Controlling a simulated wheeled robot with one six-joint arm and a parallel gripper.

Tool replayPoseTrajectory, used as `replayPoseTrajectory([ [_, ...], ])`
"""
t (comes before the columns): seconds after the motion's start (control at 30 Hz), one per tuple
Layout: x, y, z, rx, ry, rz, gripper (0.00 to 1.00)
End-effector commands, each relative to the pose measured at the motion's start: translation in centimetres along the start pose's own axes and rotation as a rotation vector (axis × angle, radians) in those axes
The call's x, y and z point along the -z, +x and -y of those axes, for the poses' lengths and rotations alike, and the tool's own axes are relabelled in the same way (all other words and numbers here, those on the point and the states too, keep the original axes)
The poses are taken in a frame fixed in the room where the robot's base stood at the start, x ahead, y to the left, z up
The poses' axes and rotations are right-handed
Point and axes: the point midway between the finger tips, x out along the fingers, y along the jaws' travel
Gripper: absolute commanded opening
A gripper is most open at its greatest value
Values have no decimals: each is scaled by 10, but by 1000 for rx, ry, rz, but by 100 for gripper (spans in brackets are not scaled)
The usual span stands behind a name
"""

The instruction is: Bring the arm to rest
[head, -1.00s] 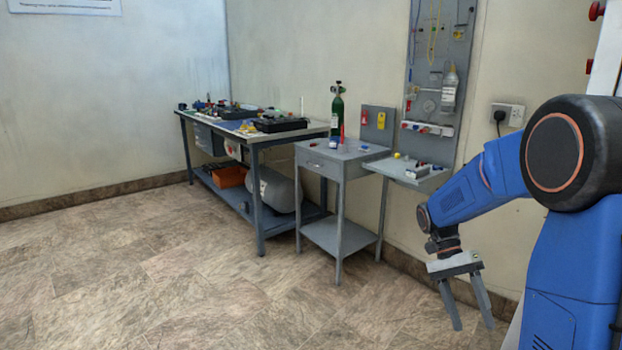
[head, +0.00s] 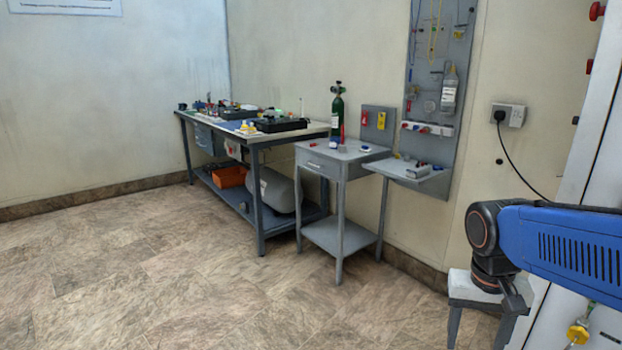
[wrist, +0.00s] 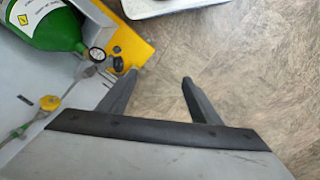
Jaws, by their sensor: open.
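My gripper (head: 480,338) hangs at the lower right of the head view, pointing down, with its two fingers apart. The lower ends of the fingers are close to the bottom edge of the picture. In the wrist view, the gripper (wrist: 158,76) is open with nothing between its fingers, and floor shows beyond them. My blue arm reaches in from the right edge.
A green cylinder (wrist: 40,22) with a round gauge (wrist: 97,54) lies left of the fingers in the wrist view. A yellow fitting (head: 578,332) shows at the lower right. A workbench (head: 262,139) and small table (head: 340,152) stand along the wall; floor before them is clear.

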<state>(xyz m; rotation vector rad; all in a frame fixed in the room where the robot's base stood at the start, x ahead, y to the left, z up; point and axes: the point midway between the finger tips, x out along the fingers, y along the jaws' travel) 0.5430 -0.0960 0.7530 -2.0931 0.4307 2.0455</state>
Motion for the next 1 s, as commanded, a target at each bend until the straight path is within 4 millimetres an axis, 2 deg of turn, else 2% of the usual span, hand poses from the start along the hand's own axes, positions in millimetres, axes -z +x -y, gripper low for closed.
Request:
replayPoseTrajectory([
  [0.2, -27, -7, 3, 74, -130, -154, 58],
  [0.43, -49, -10, 5, 125, -254, -306, 58],
  [0.6, -57, -11, 6, 140, -306, -371, 58],
  [0.9, -59, -12, 7, 144, -320, -389, 58],
  [0.93, -59, -12, 7, 144, -320, -388, 53],
  [1.0, -59, -12, 7, 144, -320, -388, 36],
])
